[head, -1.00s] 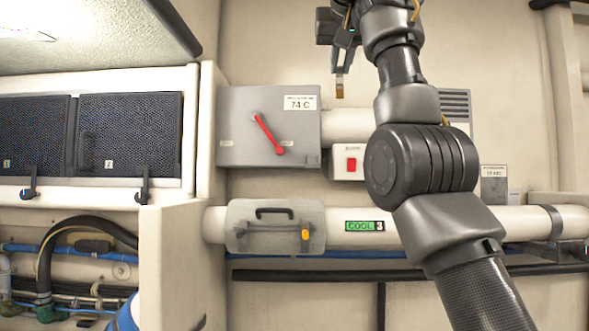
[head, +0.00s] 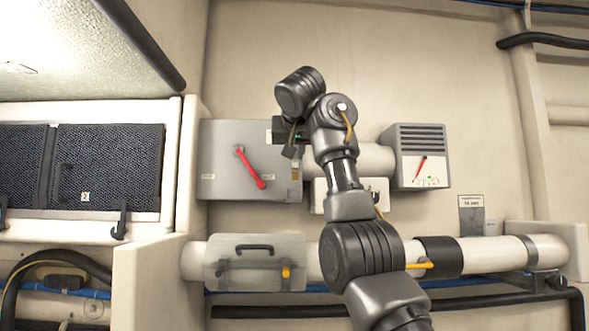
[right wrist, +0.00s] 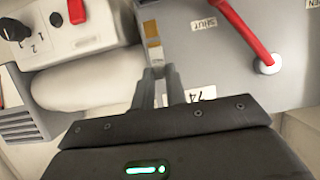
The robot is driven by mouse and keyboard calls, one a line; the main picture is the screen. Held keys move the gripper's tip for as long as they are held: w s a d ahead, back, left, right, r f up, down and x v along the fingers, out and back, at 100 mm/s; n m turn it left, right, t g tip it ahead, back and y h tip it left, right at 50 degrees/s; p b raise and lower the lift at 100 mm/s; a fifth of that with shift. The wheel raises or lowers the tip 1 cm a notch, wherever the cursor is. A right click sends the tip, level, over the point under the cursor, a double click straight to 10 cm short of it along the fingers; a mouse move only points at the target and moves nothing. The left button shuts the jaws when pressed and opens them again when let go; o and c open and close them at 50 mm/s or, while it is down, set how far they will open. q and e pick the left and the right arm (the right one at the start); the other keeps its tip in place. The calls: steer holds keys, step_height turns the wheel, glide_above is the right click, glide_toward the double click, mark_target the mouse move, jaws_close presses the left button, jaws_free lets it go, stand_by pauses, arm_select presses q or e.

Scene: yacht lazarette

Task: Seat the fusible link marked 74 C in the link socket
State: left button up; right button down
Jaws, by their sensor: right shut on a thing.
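My right gripper (head: 294,152) is in front of the right side of the grey box (head: 222,165). The right wrist view shows its two narrow fingers (right wrist: 160,76) shut on a small tan and white strip, the fusible link (right wrist: 152,42). The link extends from the fingertips along the edge of the box; its lower part shows in the head view (head: 296,172). Its marking is unreadable. A label with "74" (right wrist: 201,95) on the box is partly hidden by the gripper. I cannot make out the socket, or tell whether the link touches it. My left gripper is not in view.
A red lever (head: 250,167) stands out from the box face, close to the gripper. A white switch box (right wrist: 90,25) with a knob and red switch and a gauge box (head: 420,160) sit right of it. A handled cover (head: 225,262) is on the lower pipe.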

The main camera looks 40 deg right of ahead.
mark_target(294, 171)
steer(key=f, duration=0.4)
steer(key=shift+w+b, duration=0.35)
steer(key=shift+w, duration=0.05)
steer(key=c, duration=1.4)
jaws_free()
steer(key=shift+d, duration=0.1)
steer(key=shift+c, duration=0.2)
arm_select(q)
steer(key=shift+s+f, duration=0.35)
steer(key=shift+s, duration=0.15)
